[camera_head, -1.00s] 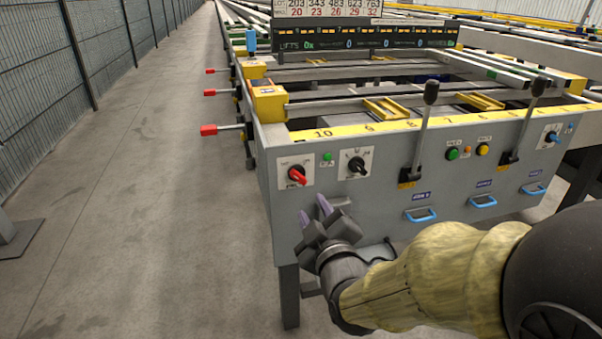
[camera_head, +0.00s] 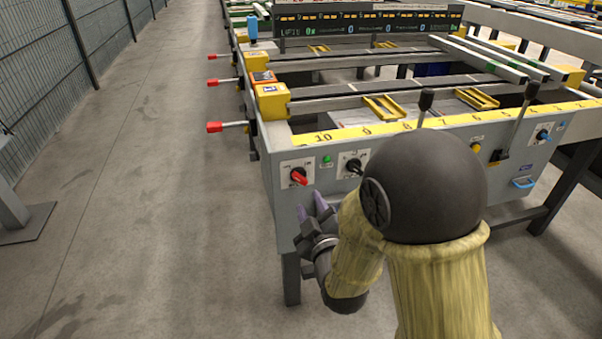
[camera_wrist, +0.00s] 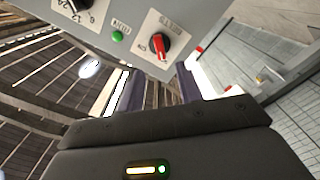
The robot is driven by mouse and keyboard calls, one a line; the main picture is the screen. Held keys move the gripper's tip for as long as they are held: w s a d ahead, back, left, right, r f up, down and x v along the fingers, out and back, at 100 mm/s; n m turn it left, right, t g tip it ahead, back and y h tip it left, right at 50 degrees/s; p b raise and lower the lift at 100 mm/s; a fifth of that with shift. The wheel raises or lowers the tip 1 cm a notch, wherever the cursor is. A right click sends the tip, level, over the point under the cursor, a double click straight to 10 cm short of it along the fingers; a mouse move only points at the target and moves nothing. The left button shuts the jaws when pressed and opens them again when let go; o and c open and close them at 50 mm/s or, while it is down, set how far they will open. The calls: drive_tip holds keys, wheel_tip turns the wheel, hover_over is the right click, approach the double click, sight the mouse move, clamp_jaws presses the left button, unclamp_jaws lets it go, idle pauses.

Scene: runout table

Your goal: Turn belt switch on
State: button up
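A red rotary switch (camera_head: 298,176) sits on a white plate at the left end of the grey control panel. A black rotary switch (camera_head: 354,167) is on another plate to its right. In the wrist view the red switch (camera_wrist: 160,44) is above and between the fingers, and the black switch (camera_wrist: 77,6) is cut off at the top left. My gripper (camera_head: 311,210) is just below the red switch, apart from it. Its two purple fingers are spread and empty in the wrist view (camera_wrist: 160,86).
A small green indicator (camera_head: 327,159) sits between the two switches. My arm hides the middle of the panel and part of a lever (camera_head: 425,103). Red-tipped handles (camera_head: 214,127) stick out left of the table.

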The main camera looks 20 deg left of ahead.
sight(300, 181)
drive_tip(key=p+x, duration=0.2)
drive_tip(key=x, duration=0.6)
drive_tip(key=shift+w+a+p, duration=0.25)
drive_tip(key=shift+w+p, duration=0.05)
clamp_jaws()
